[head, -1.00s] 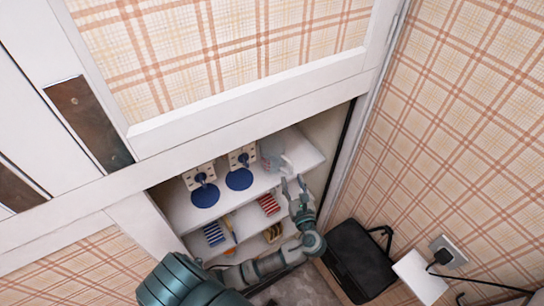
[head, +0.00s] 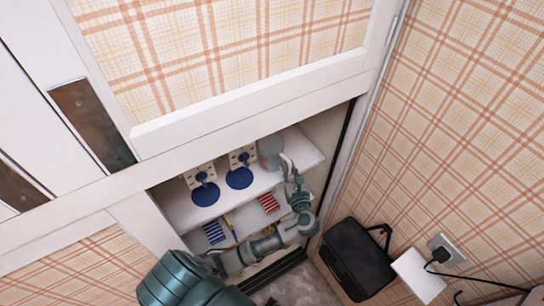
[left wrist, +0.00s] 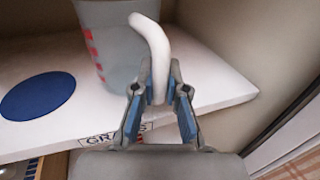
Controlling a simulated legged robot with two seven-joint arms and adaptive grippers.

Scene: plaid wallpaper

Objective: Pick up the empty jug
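The jug (head: 271,150) stands upright on the white upper shelf of the cupboard, at its right end. In the left wrist view the jug (left wrist: 108,45) is translucent grey with red marks up its side. Its white curved handle (left wrist: 153,45) points toward my gripper. My left gripper (head: 289,172) is at the handle. In the left wrist view its two fingers (left wrist: 160,75) stand on either side of the handle, with narrow gaps visible; firm contact does not show. The jug's inside and top are cut off. My right gripper is not in view.
Two blue round mats (head: 205,194) (head: 239,178) lie left of the jug, below wall sockets with blue plugs. A lower shelf holds striped items (head: 268,203). The cupboard's right side wall is close to my gripper. A black case (head: 357,258) stands outside.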

